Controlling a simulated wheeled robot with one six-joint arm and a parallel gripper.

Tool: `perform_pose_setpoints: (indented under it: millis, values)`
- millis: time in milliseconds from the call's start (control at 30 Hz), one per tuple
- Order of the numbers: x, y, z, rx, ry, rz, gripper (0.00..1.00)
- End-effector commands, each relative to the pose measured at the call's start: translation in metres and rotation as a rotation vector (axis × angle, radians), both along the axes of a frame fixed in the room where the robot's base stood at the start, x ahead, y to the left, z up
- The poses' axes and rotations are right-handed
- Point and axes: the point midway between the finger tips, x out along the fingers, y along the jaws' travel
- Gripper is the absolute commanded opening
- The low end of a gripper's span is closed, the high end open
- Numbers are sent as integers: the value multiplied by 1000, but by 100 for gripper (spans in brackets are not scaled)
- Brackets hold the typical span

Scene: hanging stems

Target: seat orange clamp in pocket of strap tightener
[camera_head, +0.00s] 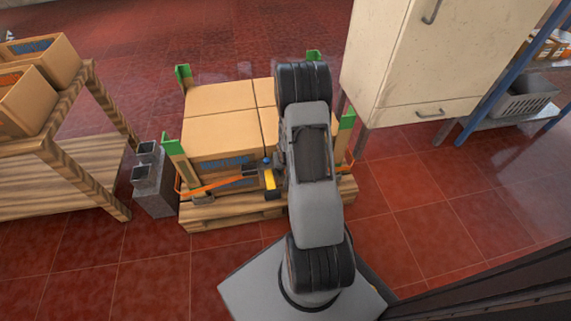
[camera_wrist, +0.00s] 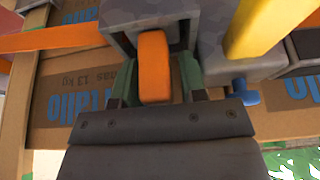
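The orange clamp (camera_wrist: 153,68) stands in the middle of the wrist view, between the two green-grey fingers of my gripper (camera_wrist: 157,80). The fingers appear closed on its sides. The clamp's far end is at the mouth of the grey metal strap tightener (camera_wrist: 212,35). I cannot tell how deep it sits in the pocket. The tightener's yellow lever (camera_wrist: 262,25) and blue knob (camera_wrist: 242,93) are to the right. In the head view the yellow lever (camera_head: 270,180) shows at the front of the load, left of my arm, which hides my gripper and the clamp.
The orange strap (camera_head: 220,183) runs across the cardboard boxes (camera_head: 222,131) on a wooden pallet (camera_head: 220,216), with green corner guards (camera_head: 173,146). A wooden bench (camera_head: 75,180) and grey block (camera_head: 154,184) stand left. A cream cabinet (camera_head: 420,60) stands right. Red floor is clear at lower right.

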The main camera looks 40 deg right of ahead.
Motion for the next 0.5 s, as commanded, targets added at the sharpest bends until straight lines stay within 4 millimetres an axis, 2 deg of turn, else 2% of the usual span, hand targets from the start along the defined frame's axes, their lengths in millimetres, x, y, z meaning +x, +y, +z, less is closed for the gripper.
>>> perform_pose_setpoints:
  millis: [167, 500]
  values:
    - [-7, 4, 24, 0, 0, 0, 53]
    - [-31, 15, 89, 0, 0, -1, 53]
